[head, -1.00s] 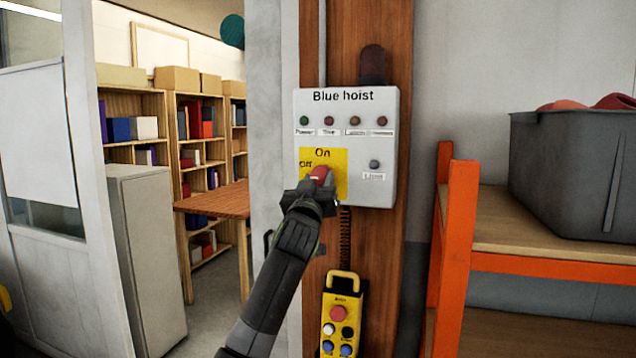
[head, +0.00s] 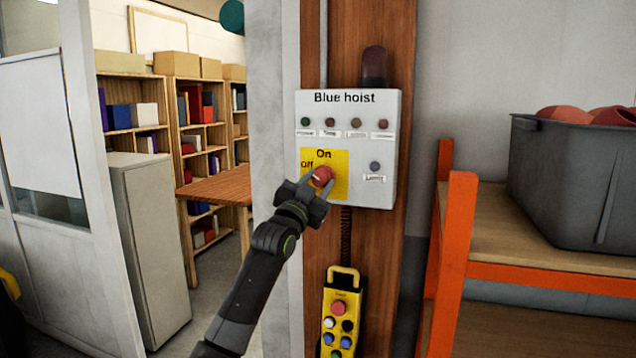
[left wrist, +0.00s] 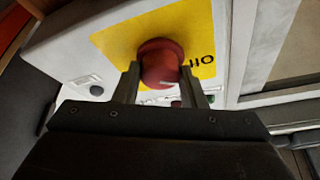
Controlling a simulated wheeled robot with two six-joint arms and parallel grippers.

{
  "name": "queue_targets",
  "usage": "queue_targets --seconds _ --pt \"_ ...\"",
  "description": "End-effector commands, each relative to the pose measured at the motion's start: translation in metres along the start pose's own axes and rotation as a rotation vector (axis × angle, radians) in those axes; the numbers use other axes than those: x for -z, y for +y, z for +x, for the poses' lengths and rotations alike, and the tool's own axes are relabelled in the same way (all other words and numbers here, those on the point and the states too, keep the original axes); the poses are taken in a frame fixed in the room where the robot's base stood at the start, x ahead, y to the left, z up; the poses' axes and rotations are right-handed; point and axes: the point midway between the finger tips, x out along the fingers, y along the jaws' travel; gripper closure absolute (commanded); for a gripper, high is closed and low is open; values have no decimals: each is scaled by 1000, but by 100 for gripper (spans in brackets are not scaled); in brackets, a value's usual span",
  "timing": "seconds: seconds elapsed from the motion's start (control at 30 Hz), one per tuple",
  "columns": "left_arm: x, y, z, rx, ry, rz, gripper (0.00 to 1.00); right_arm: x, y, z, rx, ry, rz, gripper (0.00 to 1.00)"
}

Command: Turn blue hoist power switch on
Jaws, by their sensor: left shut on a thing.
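The light grey "Blue hoist" box (head: 383,165) is fixed to a wooden post. Its red rotary power switch (head: 323,176) sits on a yellow plate (head: 340,158) marked "On" at the top and "Off" at the left. My left gripper (head: 317,184) is shut on the switch from the front, lower left. In the left wrist view, the red knob (left wrist: 159,60) sits between the two fingers, with a pale mark on its lower edge. Which word the mark points at is hard to tell. The small green lamp (head: 305,122) looks dark. My right gripper is not in view.
A yellow pendant control (head: 341,315) hangs below the box. An orange-framed shelf (head: 455,240) with a grey bin (head: 565,180) stands at the right. A grey cabinet (head: 150,250) and bookshelves (head: 130,85) are at the left.

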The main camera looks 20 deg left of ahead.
Motion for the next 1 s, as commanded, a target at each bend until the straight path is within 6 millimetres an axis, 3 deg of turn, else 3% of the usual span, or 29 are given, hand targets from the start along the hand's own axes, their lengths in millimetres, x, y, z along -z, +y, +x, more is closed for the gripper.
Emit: queue_targets --seconds 0.5,0.7,1.0 --pt "-6 -1 -2 -157 19 378 85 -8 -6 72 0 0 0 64" --pt "-3 -4 -1 -231 24 550 85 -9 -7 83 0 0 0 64" --pt "0 -6 1 -323 33 762 85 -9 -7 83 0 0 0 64"
